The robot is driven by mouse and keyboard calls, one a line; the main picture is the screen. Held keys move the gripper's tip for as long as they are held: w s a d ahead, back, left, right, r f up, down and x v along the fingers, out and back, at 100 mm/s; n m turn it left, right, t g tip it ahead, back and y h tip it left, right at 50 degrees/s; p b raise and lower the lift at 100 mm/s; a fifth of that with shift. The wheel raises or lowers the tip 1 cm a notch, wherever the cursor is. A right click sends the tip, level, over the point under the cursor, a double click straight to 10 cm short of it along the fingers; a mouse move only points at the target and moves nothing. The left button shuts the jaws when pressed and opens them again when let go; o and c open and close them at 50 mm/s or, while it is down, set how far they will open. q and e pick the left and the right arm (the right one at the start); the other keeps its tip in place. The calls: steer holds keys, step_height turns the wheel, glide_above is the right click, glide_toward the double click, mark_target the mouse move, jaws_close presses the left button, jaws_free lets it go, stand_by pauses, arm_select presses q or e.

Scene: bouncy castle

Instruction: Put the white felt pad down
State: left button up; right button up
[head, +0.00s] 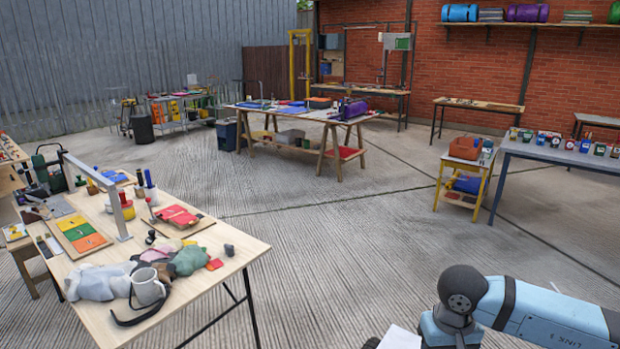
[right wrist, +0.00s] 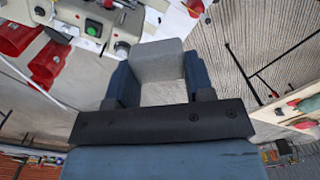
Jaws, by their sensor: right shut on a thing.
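The white felt pad (right wrist: 157,66) is a pale, flat-faced piece between the two blue-grey fingers of my right gripper (right wrist: 160,84) in the right wrist view. The gripper is shut on it, and the pad sticks out past the fingertips. In the head view a white corner of what looks like the pad (head: 398,339) shows at the bottom edge, beside my right arm. The rest of it is cut off by the frame. My left gripper is not in view.
A trestle table (head: 335,117) stands farther back. In the wrist view a pale machine with a green button (right wrist: 122,47) and red parts (right wrist: 48,62) lies beyond the gripper. Concrete floor is open mid-view.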

arm_select(q)
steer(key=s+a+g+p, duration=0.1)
steer(key=p, duration=0.3)
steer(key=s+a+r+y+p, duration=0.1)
steer(key=p, duration=0.2)
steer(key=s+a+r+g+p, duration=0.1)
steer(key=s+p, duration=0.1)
steer(key=p, duration=0.2)
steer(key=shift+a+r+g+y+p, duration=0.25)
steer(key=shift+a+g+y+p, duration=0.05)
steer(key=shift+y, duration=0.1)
arm_select(e)
steer(key=s+r, duration=0.3)
steer(key=r, duration=0.9)
steer(key=shift+s, duration=0.35)
